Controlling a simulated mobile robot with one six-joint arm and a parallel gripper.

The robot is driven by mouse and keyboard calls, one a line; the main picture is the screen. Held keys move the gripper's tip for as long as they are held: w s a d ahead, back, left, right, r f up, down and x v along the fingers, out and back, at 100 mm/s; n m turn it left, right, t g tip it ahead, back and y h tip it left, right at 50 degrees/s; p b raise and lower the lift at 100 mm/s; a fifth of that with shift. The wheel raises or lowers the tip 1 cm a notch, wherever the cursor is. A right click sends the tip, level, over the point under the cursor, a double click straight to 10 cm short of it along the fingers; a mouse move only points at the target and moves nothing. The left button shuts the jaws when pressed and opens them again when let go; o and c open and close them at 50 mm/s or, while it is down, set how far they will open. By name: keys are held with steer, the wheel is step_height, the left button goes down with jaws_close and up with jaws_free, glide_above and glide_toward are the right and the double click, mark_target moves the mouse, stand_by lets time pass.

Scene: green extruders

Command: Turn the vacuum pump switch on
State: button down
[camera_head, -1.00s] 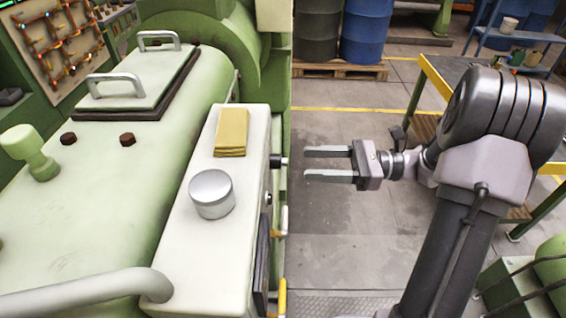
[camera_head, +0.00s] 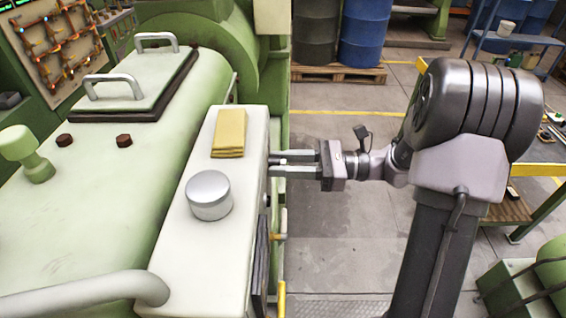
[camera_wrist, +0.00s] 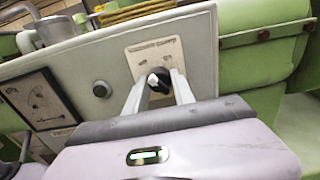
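The vacuum pump switch (camera_wrist: 159,82) is a black rotary knob with a white mark, on a beige label plate (camera_wrist: 152,54) whose text is too small to read. The plate is on the side of the white control housing. My gripper (camera_wrist: 164,78) has one finger on each side of the knob, and the fingers appear closed onto it. In the head view my gripper (camera_head: 275,164) reaches the housing's right side from the right, and its fingers largely hide the knob.
A second black button (camera_wrist: 101,89) and a framed diagram (camera_wrist: 38,99) are on the same side panel. A yellow folded cloth (camera_head: 230,133) and a silver round cap (camera_head: 209,195) are on the housing top. Clear floor lies right of the machine, with a yellow-edged table (camera_head: 540,150) beyond.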

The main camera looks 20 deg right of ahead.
steer(key=shift+r+m+p, duration=0.15)
steer(key=shift+m+p, duration=0.15)
steer(key=shift+p, duration=0.25)
steer(key=m+p, duration=0.2)
steer(key=p, duration=0.1)
steer(key=shift+r, duration=0.15)
steer(key=m+p, duration=0.3)
steer(key=p, duration=0.1)
steer(key=shift+m, duration=0.3)
steer(key=m+p, duration=0.4)
steer(key=shift+f+m+p, duration=0.2)
steer(key=shift+m+p, duration=1.1)
steer(key=shift+m, duration=0.5)
steer(key=c, duration=1.1)
jaws_free()
steer(key=shift+o, duration=0.2)
